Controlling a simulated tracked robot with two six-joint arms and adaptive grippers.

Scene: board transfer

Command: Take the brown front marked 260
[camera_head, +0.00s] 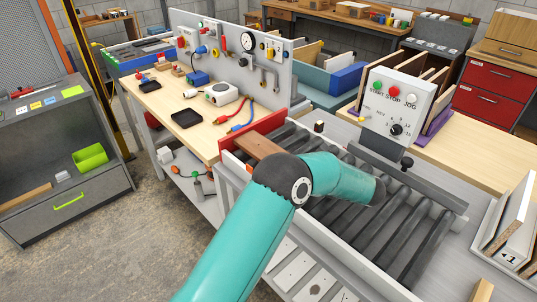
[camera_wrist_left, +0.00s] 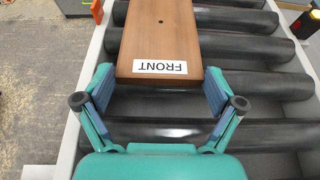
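A brown board (camera_wrist_left: 158,38) lies flat on the roller conveyor in the left wrist view. A white label (camera_wrist_left: 160,67) near its close end reads FRONT, upside down; I see no 260 on it. My left gripper (camera_wrist_left: 158,82) is open, its two fingertips on either side of the board's close end, with a small gap at each side. In the head view, part of the brown board (camera_head: 256,144) shows on the conveyor beyond my teal arm, which hides the rest of it and the left gripper. My right gripper is not in view.
The roller conveyor (camera_head: 420,245) has pale side rails and a red end plate (camera_head: 250,130). A control box (camera_head: 396,105) with buttons stands at its far side. A workbench (camera_head: 150,95) with tools is at left. White boards (camera_head: 515,235) stand in a rack at right.

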